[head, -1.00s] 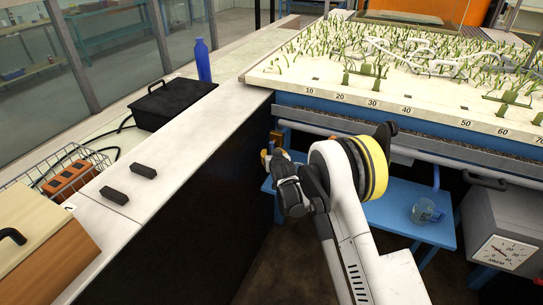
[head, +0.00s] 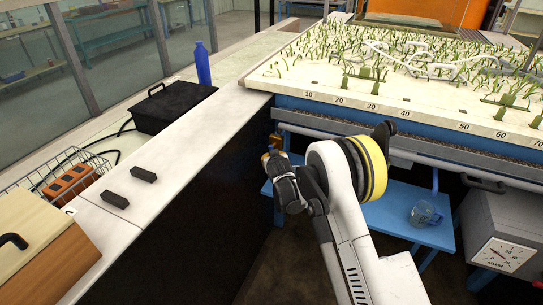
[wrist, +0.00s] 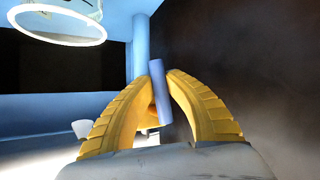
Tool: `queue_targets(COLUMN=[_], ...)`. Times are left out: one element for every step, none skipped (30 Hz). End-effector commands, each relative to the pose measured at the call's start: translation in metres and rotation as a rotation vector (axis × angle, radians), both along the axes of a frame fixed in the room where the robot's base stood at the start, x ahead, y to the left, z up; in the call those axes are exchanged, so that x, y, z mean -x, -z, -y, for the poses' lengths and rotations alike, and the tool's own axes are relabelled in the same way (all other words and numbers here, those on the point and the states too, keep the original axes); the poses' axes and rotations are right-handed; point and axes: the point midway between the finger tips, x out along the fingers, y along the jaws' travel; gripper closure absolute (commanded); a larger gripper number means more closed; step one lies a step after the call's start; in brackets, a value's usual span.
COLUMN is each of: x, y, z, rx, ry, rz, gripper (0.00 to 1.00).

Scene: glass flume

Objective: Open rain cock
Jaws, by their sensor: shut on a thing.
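In the wrist view, the two yellow fingers of my gripper (wrist: 161,84) are closed around a short blue-grey rod (wrist: 157,92), which looks like the handle of the rain cock. The rod stands nearly upright, tilted slightly, between the fingertips. In the head view, my gripper (head: 267,160) is low beside the dark side of the white-topped wall, below the flume's near left corner. A small brass-coloured fitting (head: 276,141) shows just above it. The handle itself is hidden there by my wrist.
The planted flume bed (head: 400,110) with its numbered scale is above right. A blue low table (head: 390,215) holds a clear jug (head: 424,214). A grey box with a dial (head: 500,225) stands at right. A blue bottle (head: 202,62) and black box (head: 172,106) are at left.

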Motion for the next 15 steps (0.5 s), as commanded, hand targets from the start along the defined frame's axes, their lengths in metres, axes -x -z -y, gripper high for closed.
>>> queue_targets(x=[0.000, 0.001, 0.001, 0.001, 0.002, 0.002, 0.003, 0.003, 0.003, 0.004, 0.004, 0.004, 0.004, 0.005, 0.005], y=[-0.002, -0.003, -0.003, -0.003, -0.004, -0.004, -0.004, -0.005, -0.005, -0.005, -0.006, -0.007, -0.007, -0.007, -0.008], z=[0.000, 0.001, 0.002, 0.003, 0.004, 0.005, 0.006, 0.007, 0.008, 0.009, 0.010, 0.011, 0.012, 0.013, 0.014], rx=[0.034, 0.059, 0.091, 0.118, 0.144, 0.180, 0.209, 0.234, 0.271, 0.297, 0.325, 0.359, 0.387, 0.414, 0.449], ry=[-0.002, -0.001, -0.001, -0.001, -0.001, -0.001, -0.001, -0.001, -0.001, -0.002, -0.001, -0.001, -0.001, -0.001, 0.000], rz=[-0.012, -0.021, -0.033, -0.043, -0.052, -0.065, -0.076, -0.085, -0.097, -0.108, -0.117, -0.131, -0.140, -0.150, -0.163], gripper=[1.00, 1.00, 1.00, 1.00, 1.00, 1.00, 1.00, 1.00, 1.00, 1.00, 1.00, 1.00, 1.00, 1.00, 1.00])
